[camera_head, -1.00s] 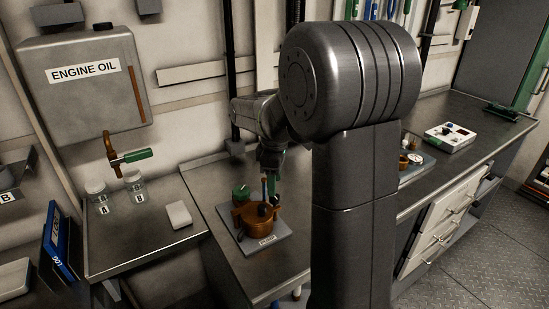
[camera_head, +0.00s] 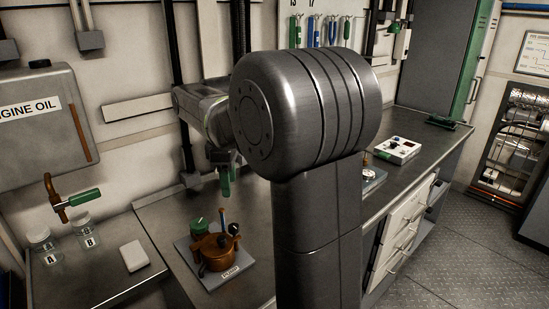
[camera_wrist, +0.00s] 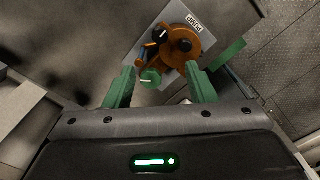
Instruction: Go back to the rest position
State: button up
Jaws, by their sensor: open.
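My gripper (camera_head: 226,180) is above the workbench behind my arm column, with its green fingers pointing down. In the wrist view my gripper (camera_wrist: 160,88) shows two green fingers wide apart with nothing between them. The orange-brown pump (camera_head: 215,250) stands on its grey plate, labelled PUMP, below and to the left of the gripper. The pump (camera_wrist: 181,42) also shows beyond the fingertips in the wrist view, with its green knob (camera_wrist: 151,78) nearest. The gripper is apart from the pump. My arm hides part of the bench.
Jars A (camera_head: 43,243) and B (camera_head: 86,232) and a white block (camera_head: 134,256) are on the left bench under the engine oil tank (camera_head: 45,125). A white control box (camera_head: 398,150) is on the right bench. Tools hang on the wall. Floor at right is clear.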

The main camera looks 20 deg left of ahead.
aim_at(233, 226)
jog(key=shift+f, duration=0.15)
notch_tip(233, 226, down, 14)
jog(key=shift+r, duration=0.2)
dwell(0.5)
